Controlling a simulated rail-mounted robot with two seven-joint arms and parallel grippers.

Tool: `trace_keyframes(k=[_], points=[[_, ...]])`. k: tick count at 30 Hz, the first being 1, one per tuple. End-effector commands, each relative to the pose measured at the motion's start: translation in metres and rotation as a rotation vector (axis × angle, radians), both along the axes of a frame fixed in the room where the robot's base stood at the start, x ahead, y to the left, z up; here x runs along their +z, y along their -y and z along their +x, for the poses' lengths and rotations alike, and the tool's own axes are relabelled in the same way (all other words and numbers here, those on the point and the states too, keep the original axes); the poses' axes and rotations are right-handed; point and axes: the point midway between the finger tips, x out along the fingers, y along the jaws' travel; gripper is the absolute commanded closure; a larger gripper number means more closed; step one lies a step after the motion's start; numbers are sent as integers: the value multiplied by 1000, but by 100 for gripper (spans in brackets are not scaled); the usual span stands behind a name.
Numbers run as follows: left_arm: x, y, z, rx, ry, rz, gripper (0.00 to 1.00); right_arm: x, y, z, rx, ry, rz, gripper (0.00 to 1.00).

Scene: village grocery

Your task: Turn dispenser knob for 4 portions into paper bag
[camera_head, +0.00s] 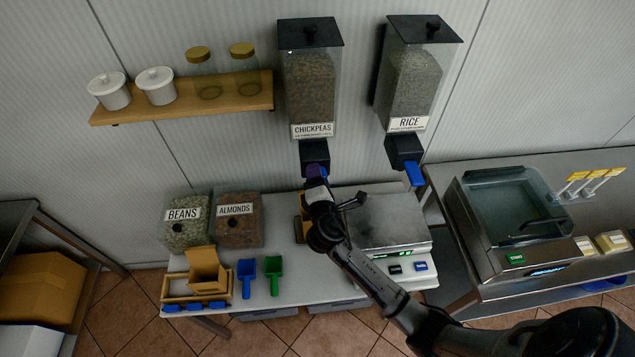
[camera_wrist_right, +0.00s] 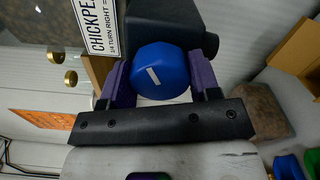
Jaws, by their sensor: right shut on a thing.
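The chickpeas dispenser (camera_head: 308,85) hangs on the wall, with a black outlet under its label. Its blue knob (camera_wrist_right: 160,70) has a white mark that lies slanted in the right wrist view. My right gripper (camera_head: 317,180) is shut on this knob, with a purple finger on each side; the wrist view also shows the gripper (camera_wrist_right: 160,82). A brown paper bag (camera_head: 300,227) stands below the outlet, mostly hidden by my arm. In the wrist view, part of a brown bag (camera_wrist_right: 298,45) shows at the upper right. My left gripper is not in view.
The rice dispenser (camera_head: 411,85) with a blue knob hangs to the right. A steel scale (camera_head: 390,215) stands below. Bins of beans (camera_head: 186,235) and almonds (camera_head: 238,232), a wooden tray with a folded bag (camera_head: 205,268), and blue (camera_head: 246,270) and green scoops (camera_head: 273,270) lie left.

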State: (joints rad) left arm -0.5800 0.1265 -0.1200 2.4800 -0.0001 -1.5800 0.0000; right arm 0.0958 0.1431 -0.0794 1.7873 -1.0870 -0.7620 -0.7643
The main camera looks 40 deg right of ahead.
Motion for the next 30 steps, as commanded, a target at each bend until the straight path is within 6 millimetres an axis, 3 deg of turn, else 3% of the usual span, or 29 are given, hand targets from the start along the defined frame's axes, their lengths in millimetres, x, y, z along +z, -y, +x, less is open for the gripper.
trace_keyframes(k=[3, 15, 30], points=[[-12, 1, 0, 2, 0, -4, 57, -4, 0, 0, -1, 61, 88, 67], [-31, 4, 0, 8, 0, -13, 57, -3, 0, 0, -1, 215, 318, 67], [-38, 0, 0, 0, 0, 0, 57, -1, 0, 0, -1, 281, 412, 67]])
